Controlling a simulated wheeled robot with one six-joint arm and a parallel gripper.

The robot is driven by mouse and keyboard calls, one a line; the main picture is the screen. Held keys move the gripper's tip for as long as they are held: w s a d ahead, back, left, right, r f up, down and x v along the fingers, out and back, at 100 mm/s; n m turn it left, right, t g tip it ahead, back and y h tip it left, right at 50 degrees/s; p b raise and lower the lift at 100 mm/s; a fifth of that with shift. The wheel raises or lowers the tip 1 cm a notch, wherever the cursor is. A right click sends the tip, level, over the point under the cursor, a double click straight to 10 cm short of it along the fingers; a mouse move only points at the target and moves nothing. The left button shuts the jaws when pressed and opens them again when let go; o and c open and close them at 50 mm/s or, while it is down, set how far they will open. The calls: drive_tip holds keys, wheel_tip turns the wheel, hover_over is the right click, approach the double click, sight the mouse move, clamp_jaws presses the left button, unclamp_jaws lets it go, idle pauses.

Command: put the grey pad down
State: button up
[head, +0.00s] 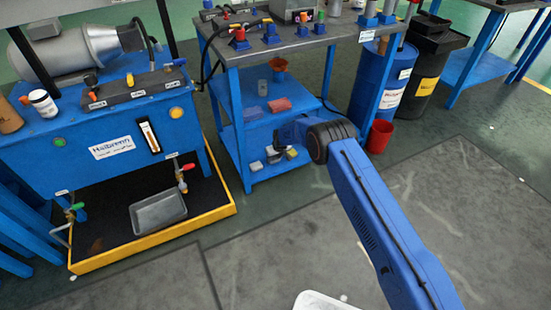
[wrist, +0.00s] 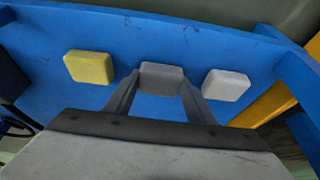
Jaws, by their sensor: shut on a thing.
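The grey pad (wrist: 162,77) sits between the fingertips of my gripper (wrist: 158,84) in the wrist view, and the gripper is shut on it. It is over the blue lower shelf (wrist: 60,30), between a yellow pad (wrist: 90,67) on the left and a pale grey-white pad (wrist: 226,85) on the right. I cannot tell whether its underside touches the shelf. In the head view the yellow pad (head: 292,152) and the pale pad (head: 256,166) show on the bench's lower shelf. My arm hides much of the gripper there.
Above is a bench top (head: 320,37) with coloured fittings. A middle shelf holds a red cylinder (head: 279,105) and a grey cup (head: 262,88). A blue leg (wrist: 295,65) stands at the right of the shelf. A red bucket (head: 379,136) is on the floor.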

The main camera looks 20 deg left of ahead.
drive_tip(key=shift+d+f, duration=0.1)
drive_tip(key=shift+f, duration=0.45)
drive_tip(key=o, duration=1.2)
drive_tip(key=shift+d+f, duration=0.1)
drive_tip(key=shift+s, duration=0.1)
drive_tip(key=shift+f, duration=0.1)
drive_tip(key=shift+s, duration=0.1)
drive_tip(key=shift+s+a+r, duration=0.15)
drive_tip(key=shift+a+r, duration=0.05)
drive_tip(key=shift+r, duration=0.4)
drive_tip(key=v, duration=1.2)
drive_tip(key=shift+w, duration=0.3)
